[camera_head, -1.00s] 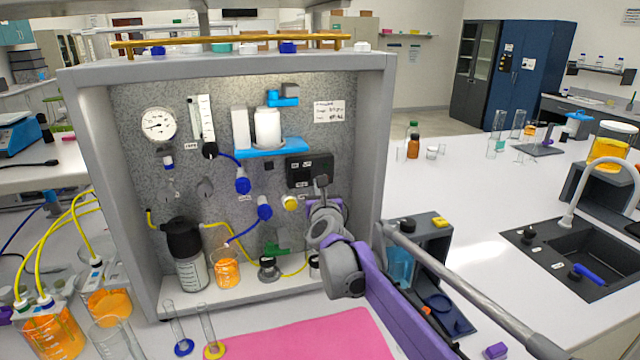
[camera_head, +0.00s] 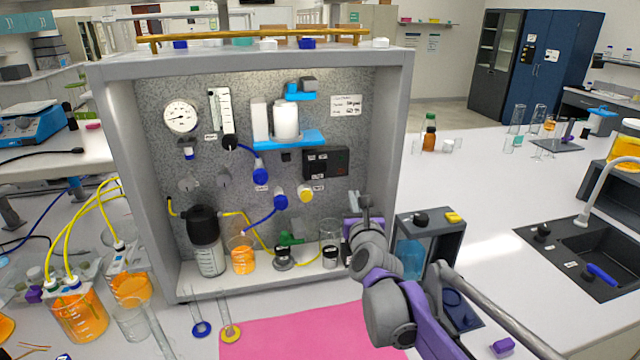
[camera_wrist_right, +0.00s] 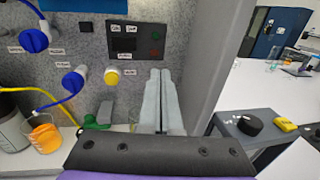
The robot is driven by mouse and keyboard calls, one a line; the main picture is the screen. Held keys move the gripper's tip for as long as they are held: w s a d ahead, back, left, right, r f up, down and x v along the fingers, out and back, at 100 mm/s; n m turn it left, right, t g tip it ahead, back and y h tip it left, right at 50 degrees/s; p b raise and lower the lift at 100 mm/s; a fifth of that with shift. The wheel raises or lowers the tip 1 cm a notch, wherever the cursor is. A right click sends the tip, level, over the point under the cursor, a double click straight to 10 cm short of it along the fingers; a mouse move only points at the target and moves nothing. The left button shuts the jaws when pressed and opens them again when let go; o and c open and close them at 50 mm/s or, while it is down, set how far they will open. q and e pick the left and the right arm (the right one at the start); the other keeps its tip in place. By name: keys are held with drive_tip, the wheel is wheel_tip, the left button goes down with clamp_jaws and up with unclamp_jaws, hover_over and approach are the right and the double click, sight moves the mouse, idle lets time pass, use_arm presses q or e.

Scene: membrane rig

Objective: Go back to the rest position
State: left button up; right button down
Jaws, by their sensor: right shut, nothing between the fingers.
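My right gripper (camera_head: 364,204) is at the right side of the grey membrane rig (camera_head: 112,150), in front of its speckled back panel and close to its right wall. In the right wrist view its two pale fingers (camera_wrist_right: 158,98) lie side by side, shut and empty. They point at the panel below the dark control box (camera_wrist_right: 136,42) and right of the yellow knob (camera_wrist_right: 112,80), apart from both. My right arm partly hides the rig's lower right corner. My left gripper is not in view.
A pink mat (camera_head: 290,334) lies in front of the rig. A grey open box (camera_head: 452,228) stands right of it, behind my arm. Glass cylinders (camera_head: 196,312) and beakers of orange liquid (camera_head: 78,316) are at the front left. The bench right of the box is mostly clear up to the sink (camera_head: 590,255).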

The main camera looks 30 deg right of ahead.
drive_tip(key=shift+a, duration=0.1)
drive_tip(key=s+a+f+n+g+y, duration=0.2)
drive_tip(key=s+a+f+n+y, duration=0.3)
drive_tip(key=a+n, duration=0.4)
drive_tip(key=s+a+f+n+g+y, duration=0.2)
drive_tip(key=s+a+f+n, duration=0.3)
drive_tip(key=n, duration=0.6)
drive_tip(key=s+a+f+n+g, duration=0.2)
drive_tip(key=s+f+n, duration=0.3)
drive_tip(key=n, duration=0.1)
drive_tip(key=s+a+f+n+g, duration=0.2)
drive_tip(key=s+f+n, duration=0.3)
drive_tip(key=s+n, duration=0.1)
drive_tip(key=s+a+f+n+g, duration=0.2)
drive_tip(key=s+f+n, duration=0.3)
drive_tip(key=n, duration=0.3)
drive_tip(key=shift+s+a+f+y, duration=0.15)
drive_tip(key=shift+s+f+y, duration=0.15)
drive_tip(key=shift+s+f, duration=0.05)
drive_tip(key=shift+s+f+n+g, duration=0.15)
drive_tip(key=shift+s+n+g, duration=0.05)
drive_tip(key=shift+n+g, duration=0.1)
